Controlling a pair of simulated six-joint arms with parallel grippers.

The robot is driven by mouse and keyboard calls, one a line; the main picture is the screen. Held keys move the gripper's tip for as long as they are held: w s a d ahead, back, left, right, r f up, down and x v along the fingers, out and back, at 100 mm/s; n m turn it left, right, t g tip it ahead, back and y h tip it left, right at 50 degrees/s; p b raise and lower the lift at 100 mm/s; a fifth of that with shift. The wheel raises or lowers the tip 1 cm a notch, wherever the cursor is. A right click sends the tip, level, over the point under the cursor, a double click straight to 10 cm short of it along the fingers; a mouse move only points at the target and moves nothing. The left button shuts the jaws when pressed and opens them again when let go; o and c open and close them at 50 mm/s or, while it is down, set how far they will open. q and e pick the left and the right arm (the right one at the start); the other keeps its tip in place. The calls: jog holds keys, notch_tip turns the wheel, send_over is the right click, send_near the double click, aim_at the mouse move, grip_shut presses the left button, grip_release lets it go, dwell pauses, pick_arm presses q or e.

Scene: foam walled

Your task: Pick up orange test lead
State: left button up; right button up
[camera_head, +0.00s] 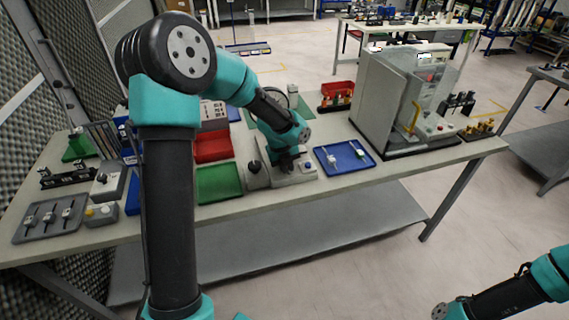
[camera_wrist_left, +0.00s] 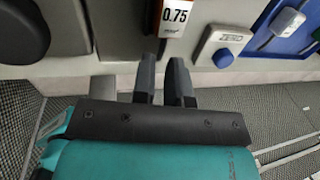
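My left gripper (camera_head: 287,166) is low over a light grey device (camera_head: 303,171) near the front edge of the bench. In the left wrist view its two dark fingers (camera_wrist_left: 163,75) stand apart with a narrow gap and nothing visible between them. Just beyond the fingertips is an orange-edged piece with a white face marked 0.75 (camera_wrist_left: 175,16); I cannot tell whether it is the orange test lead. No orange lead shows clearly in the head view, where my arm and gripper hide part of the bench. My right arm enters at lower right, its gripper out of view.
A blue tray (camera_head: 327,167) with small white items lies to the right of the gripper, a green tray (camera_head: 219,182) to the left. A grey walled machine (camera_head: 380,100) stands further right. A panel marked ZERO with a blue button (camera_wrist_left: 222,58) is close beside the fingers.

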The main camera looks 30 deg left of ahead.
pick_arm(q)
jog(key=shift+w+d+f, duration=0.1)
jog(key=shift+d+f, duration=0.05)
jog(key=shift+f, duration=0.7)
grip_shut()
jog(key=shift+r, duration=0.1)
jog(key=shift+r, duration=1.2)
jog(key=s+d+r, duration=0.2)
jog(key=s+d, duration=0.6)
jog(key=s, duration=0.5)
jog(key=shift+s+r, duration=0.2)
jog(key=shift+s, duration=0.2)
